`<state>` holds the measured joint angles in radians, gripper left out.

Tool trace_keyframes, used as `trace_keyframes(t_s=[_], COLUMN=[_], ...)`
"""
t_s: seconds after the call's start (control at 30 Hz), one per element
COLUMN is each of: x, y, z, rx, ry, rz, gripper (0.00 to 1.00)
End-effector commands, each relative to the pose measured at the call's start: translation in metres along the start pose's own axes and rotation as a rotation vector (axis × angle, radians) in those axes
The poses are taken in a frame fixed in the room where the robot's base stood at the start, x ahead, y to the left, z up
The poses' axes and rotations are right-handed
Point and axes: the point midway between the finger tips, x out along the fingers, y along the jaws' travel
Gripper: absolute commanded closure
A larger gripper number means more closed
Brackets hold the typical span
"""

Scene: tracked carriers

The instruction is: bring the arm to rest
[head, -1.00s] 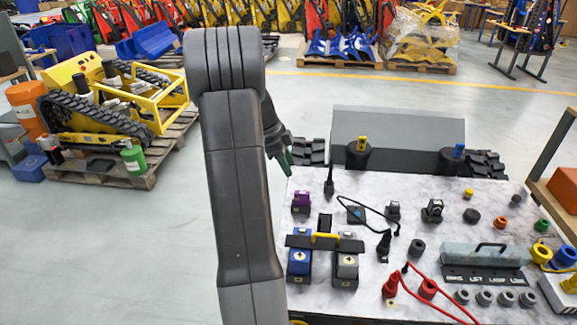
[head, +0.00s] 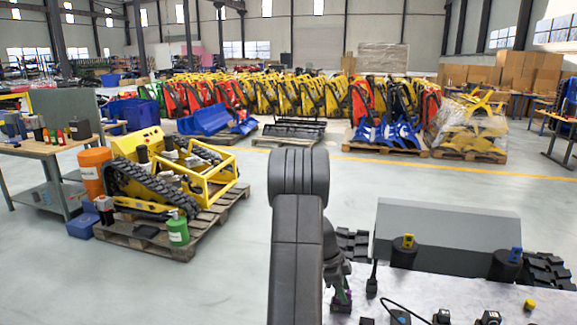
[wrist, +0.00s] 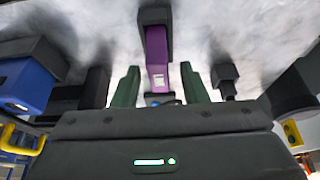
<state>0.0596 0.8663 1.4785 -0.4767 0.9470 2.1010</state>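My gripper (wrist: 158,88) shows in the wrist view with its two green fingers spread apart. A purple and black block (wrist: 158,45) stands on the table in the gap between the fingers, with clear space on both sides. My dark arm covers part of the view there. I cannot tell the exact height of the fingers above the table.
A grey box-shaped body (head: 445,235) with black tracks stands behind the table. Several small items lie on the table, including a yellow one (head: 529,304). A yellow tracked machine (head: 170,175) rests on a pallet at left. Open floor (head: 190,285) lies left of my arm.

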Motion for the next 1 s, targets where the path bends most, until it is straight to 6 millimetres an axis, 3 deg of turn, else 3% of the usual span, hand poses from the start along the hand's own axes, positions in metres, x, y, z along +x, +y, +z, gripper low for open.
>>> trace_keyframes(t_s=[0.2, 0.6, 0.77, 0.93, 1.0], x=[-0.018, -0.021, -0.014, 0.009, -0.014], y=[-0.001, 0.000, 0.000, 0.000, -0.002], z=[-0.007, -0.008, -0.005, 0.005, 0.002], rx=[0.002, 0.000, 0.000, 0.000, 0.001], ry=[-0.001, -0.001, 0.001, -0.001, -0.001], rz=[-0.003, -0.002, 0.000, -0.001, -0.009], gripper=[0.60, 0.60, 0.60, 0.60, 0.60])
